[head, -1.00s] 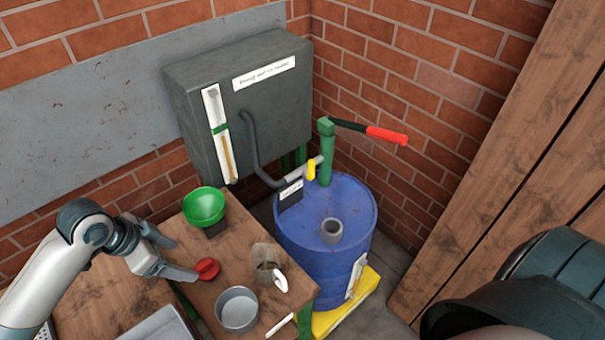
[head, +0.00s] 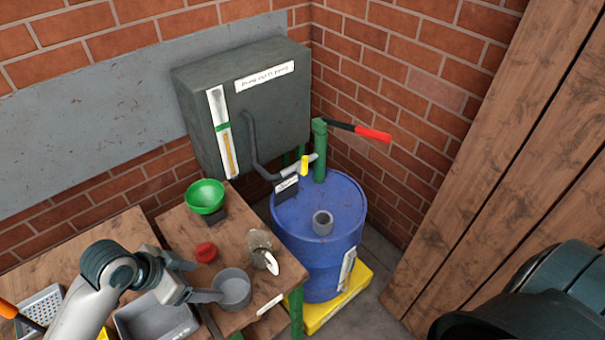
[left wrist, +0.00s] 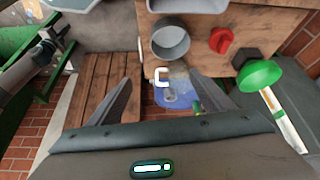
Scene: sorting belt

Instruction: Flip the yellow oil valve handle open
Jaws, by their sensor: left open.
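The small yellow valve handle (head: 304,166) stands upright on the grey pipe above the blue barrel (head: 336,200), in the head view. My left gripper (head: 205,281) is open and empty above the wooden table, left of and well short of the handle. One finger shows in front of the grey metal pot (head: 234,289). In the left wrist view the open jaws (left wrist: 165,95) have the blue barrel (left wrist: 175,98) beyond them; the handle is not clear there. What seems to be my right gripper (left wrist: 45,45) is at upper left, too small to read.
A green pump with a red-gripped lever (head: 373,134) rises beside the handle. A grey tank (head: 262,105) hangs behind. The air above the barrel is clear.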

